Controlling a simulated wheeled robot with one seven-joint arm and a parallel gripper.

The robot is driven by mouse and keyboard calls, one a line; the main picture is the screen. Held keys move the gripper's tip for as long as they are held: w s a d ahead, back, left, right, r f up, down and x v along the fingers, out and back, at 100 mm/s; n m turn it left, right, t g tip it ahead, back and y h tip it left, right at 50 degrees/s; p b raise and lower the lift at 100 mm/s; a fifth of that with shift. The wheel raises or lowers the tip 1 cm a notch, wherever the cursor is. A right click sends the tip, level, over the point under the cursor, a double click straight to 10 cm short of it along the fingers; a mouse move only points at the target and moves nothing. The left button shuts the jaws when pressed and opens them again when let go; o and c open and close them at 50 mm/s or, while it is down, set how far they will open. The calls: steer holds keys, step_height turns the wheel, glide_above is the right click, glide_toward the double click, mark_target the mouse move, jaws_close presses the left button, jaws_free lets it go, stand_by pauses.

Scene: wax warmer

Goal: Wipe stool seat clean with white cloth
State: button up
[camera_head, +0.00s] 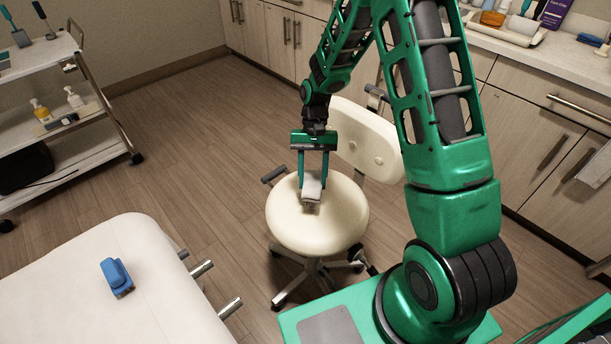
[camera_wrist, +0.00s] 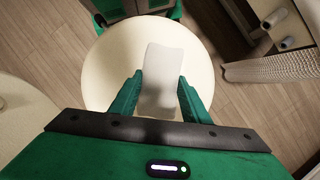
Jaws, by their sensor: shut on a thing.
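The stool's round cream seat (camera_head: 288,232) is in the middle of the head view, with a cream backrest behind it. The seat (camera_wrist: 110,62) also fills the middle of the wrist view. My gripper (camera_head: 313,178) points down over the seat and is shut on the white cloth (camera_head: 312,187). The cloth (camera_wrist: 162,72) shows as a pale folded piece between the two green fingers (camera_wrist: 160,95) in the wrist view. Its lower end looks close to the seat or on it; I cannot tell whether it touches. No dirt mark is clear on the visible seat.
A cream padded bed (camera_head: 75,290) with a blue brush-like object (camera_head: 117,276) is at the lower left. A trolley (camera_head: 75,150) with bottles stands at the left. Cabinets and a counter (camera_head: 560,60) line the right. Wooden floor (camera_head: 190,130) lies open left of the stool.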

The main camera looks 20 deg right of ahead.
steer(key=shift+a, duration=0.7)
steer(key=shift+a+f, duration=0.1)
steer(key=shift+s+f, duration=0.15)
steer(key=shift+f, duration=2.35)
steer(key=shift+w+a, duration=0.4)
steer(key=shift+w, duration=0.85)
steer(key=shift+w+a, duration=0.45)
steer(key=shift+w, duration=0.75)
steer(key=shift+w+a, duration=0.4)
steer(key=shift+w, duration=0.85)
steer(key=shift+d+f, duration=0.1)
steer(key=shift+f, duration=0.75)
